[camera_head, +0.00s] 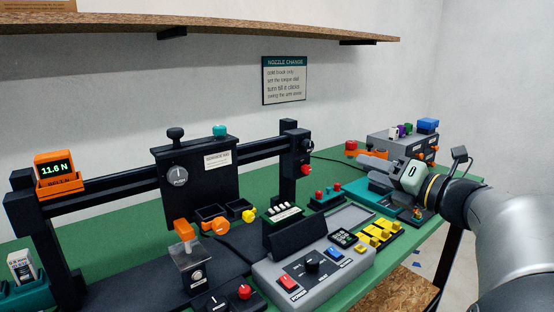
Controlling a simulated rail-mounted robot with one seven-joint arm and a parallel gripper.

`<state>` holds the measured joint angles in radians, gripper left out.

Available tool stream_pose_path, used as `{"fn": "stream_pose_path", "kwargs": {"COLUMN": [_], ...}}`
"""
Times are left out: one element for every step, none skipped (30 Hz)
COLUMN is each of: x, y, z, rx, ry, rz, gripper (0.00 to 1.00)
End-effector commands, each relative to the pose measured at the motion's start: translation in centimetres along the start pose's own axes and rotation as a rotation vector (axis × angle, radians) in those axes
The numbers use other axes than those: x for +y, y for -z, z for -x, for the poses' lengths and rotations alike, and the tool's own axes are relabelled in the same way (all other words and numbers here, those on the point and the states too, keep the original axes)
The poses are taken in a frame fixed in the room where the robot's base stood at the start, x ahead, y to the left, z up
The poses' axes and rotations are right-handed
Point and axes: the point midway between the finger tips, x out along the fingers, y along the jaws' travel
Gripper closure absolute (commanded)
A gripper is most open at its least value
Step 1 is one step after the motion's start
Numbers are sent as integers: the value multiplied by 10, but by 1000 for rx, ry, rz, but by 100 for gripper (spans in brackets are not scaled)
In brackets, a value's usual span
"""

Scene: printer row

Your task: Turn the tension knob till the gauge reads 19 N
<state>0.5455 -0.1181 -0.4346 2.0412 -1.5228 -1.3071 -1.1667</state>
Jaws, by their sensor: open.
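The gauge (58,170) is an orange box with a dark display on the left end of the black gantry, and it reads 11.6 N. No knob has a tension label that I can read. A red knob (306,170) sits on the gantry's right post, and a teal knob (219,131) and a black knob (176,134) stand on top of the black carriage plate. My gripper (362,160) is at the right, its jaws pointing left, open and apart from the gantry knobs. Its fingertips are small and partly confused with the items behind.
A grey control panel (265,271) with a red switch and black dial stands at the front. A brown shelf (215,27) runs overhead. Green table shows at the left.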

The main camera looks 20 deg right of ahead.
Motion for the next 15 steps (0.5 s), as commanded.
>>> {"fn": "stream_pose_path", "kwargs": {"x": [1,1,2,2,2,1,2,2,2,2,1,2,2,2,2], "y": [0,0,0,0,0,0,0,0,1,1,0,0,0,0,0], "z": [-6,-10,-16,-22,-28,-37,-43,-50,-59,-66,-72,-81,-88,-95,-103], "rx": [3,3,4,4,4,4,4,3,4,4,3,3,3,3,2], "ry": [-2,-3,-3,-3,-4,-2,-3,-3,-3,-3,-3,-3,-2,-3,-3], "rz": [0,-1,-1,-2,-3,-3,-3,-4,-5,-5,-5,-5,-5,-5,-4], "gripper": [48,48,48,48,48,48,48,48,48,48,48,48,48,48,48]}}
